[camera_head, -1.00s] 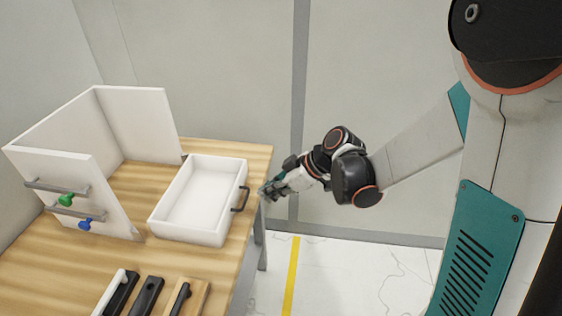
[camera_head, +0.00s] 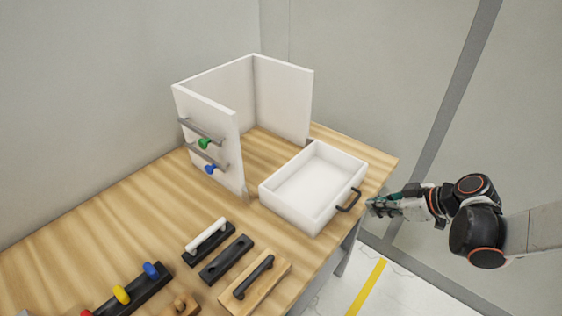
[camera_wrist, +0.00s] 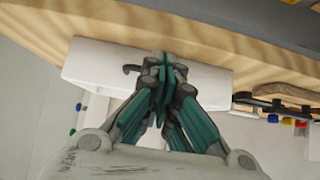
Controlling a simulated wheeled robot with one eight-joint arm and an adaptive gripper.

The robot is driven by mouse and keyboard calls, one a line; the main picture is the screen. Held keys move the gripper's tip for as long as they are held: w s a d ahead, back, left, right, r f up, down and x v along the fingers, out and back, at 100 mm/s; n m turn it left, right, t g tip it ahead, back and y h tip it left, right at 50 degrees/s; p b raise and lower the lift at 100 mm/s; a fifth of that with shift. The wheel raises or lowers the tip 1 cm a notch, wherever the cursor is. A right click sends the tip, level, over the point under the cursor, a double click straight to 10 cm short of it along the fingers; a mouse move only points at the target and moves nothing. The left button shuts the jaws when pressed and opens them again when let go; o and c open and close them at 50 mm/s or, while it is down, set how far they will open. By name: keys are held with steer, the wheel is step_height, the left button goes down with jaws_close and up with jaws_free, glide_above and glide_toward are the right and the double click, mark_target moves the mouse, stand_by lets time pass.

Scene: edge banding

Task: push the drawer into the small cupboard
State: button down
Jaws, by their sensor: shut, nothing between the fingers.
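The white open-topped drawer (camera_head: 305,186) sits on the wooden table near its right edge, with a dark handle (camera_head: 349,200) on its outer front. The small white cupboard (camera_head: 284,98) stands behind it to the left; its open side faces the drawer, and the drawer is outside the walls. My gripper (camera_head: 370,207) is shut and empty, just right of the drawer's handle at the table edge. In the wrist view the shut fingers (camera_wrist: 163,65) lie in front of the white drawer front (camera_wrist: 95,70), partly hiding the handle. I cannot tell whether they touch it.
The wooden table (camera_head: 120,215) carries boards with handles (camera_head: 228,258) and a dark rack with coloured knobs (camera_head: 135,288) at the front. Grey rails with a green and a blue knob are on the cupboard's left wall. Table between drawer and cupboard is clear.

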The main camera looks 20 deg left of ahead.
mark_target(292, 167)
steer(key=shift+w+a+f+b, duration=0.45)
steer(key=shift+w+a, duration=1.3)
steer(key=shift+a, duration=3.15)
steer(key=shift+w+a+f+b, duration=0.45)
steer(key=shift+w+a, duration=1.35)
steer(key=shift+a, duration=3.1)
steer(key=shift+w+a+f+b, duration=0.2)
steer(key=shift+w+a+b, duration=0.4)
steer(key=shift+w+a, duration=2.75)
steer(key=shift+s+d+r+p, duration=0.2)
steer(key=shift+s+d+r, duration=0.3)
steer(key=shift+s, duration=0.35)
steer(key=shift+s+d+r+p, duration=0.2)
steer(key=shift+s+d+r, duration=0.25)
steer(key=shift+s, duration=0.45)
steer(key=shift+s+d+r+p, duration=0.2)
steer(key=shift+s+d+r, duration=0.15)
steer(key=shift+s+r, duration=0.35)
steer(key=shift+s+f, duration=0.1)
steer(key=shift+s, duration=0.05)
